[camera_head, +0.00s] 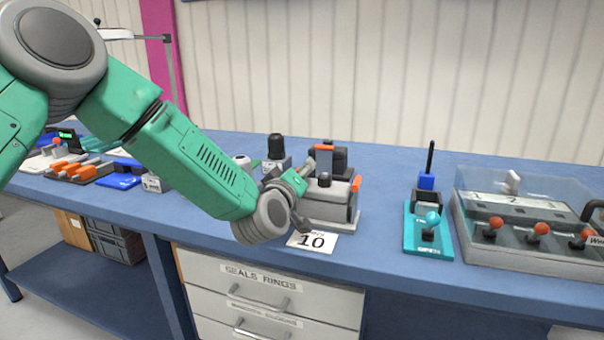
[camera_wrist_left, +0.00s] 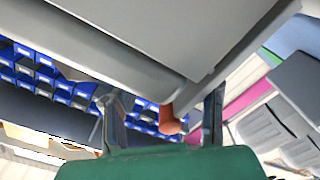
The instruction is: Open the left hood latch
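A small grey hooded case (camera_head: 335,204) stands on the blue bench, with an orange latch (camera_head: 356,184) on its right side and an orange-topped part (camera_head: 324,148) behind it. Its left side is hidden by my left gripper (camera_head: 304,188), which is beside it. In the left wrist view, the grey case (camera_wrist_left: 150,45) fills the top. An orange latch tip (camera_wrist_left: 170,122) hangs below its edge, between the two spread fingers of my left gripper (camera_wrist_left: 163,108). Gaps show on both sides of the tip. My right gripper is not in view.
A card marked 10 (camera_head: 312,241) lies before the case. To the right stand a teal joystick unit (camera_head: 429,235) and a clear-covered box with orange-knobbed levers (camera_head: 530,225). Orange-handled items (camera_head: 75,168) lie far left. The blue bench (camera_head: 385,240) is clear between case and joystick.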

